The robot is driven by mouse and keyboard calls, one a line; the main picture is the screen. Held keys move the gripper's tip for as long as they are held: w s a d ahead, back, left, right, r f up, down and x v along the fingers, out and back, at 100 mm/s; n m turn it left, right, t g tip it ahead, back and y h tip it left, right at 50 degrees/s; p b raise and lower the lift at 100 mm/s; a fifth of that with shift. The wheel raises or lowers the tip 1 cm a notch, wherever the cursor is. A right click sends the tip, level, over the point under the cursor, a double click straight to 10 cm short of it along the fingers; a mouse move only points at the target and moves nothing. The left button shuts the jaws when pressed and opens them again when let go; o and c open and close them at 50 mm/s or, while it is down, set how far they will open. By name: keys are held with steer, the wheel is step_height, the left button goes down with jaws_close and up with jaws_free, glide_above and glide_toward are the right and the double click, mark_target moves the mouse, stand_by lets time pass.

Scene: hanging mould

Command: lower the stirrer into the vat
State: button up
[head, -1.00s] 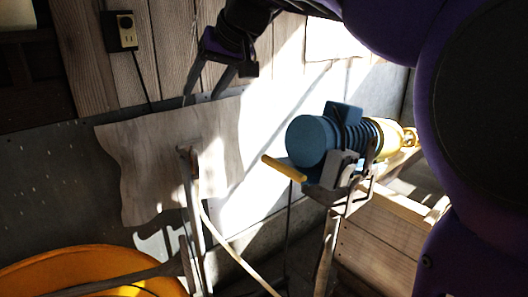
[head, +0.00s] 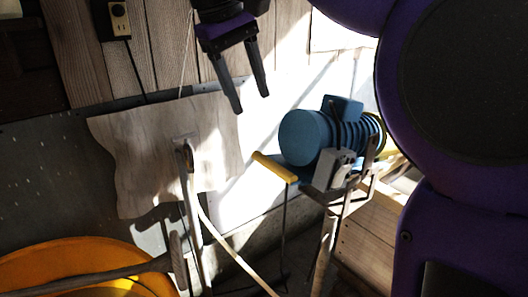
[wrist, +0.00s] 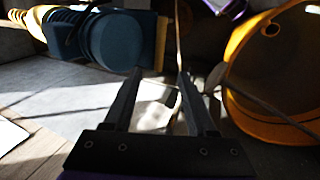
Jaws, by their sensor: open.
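The orange vat (head: 95,252) stands at the lower left of the head view and at the right of the wrist view (wrist: 238,62). A long grey pole (head: 110,276) with a flat crosspiece crosses over its mouth. I cannot tell for certain which part is the stirrer. A ribbed blue motor-like body (head: 306,138) sits on a stand at the right, with a yellow grip bar (head: 274,167) in front of it. My gripper (head: 251,103) is open and empty, above and left of the yellow bar and apart from it. Its fingers also show in the wrist view (wrist: 160,75).
An upright post (head: 193,215) with a pale hose (head: 225,247) stands between the vat and the motor stand. A wavy-edged wooden board (head: 135,150) is behind it. A wooden crate (head: 375,245) is at the lower right. The space just below my gripper looks free.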

mark_target(272, 163)
steer(key=b+x, duration=0.4)
steer(key=x, duration=1.1)
steer(key=shift+f, duration=0.3)
jaws_close()
steer(key=shift+r, duration=0.1)
stand_by(0.5)
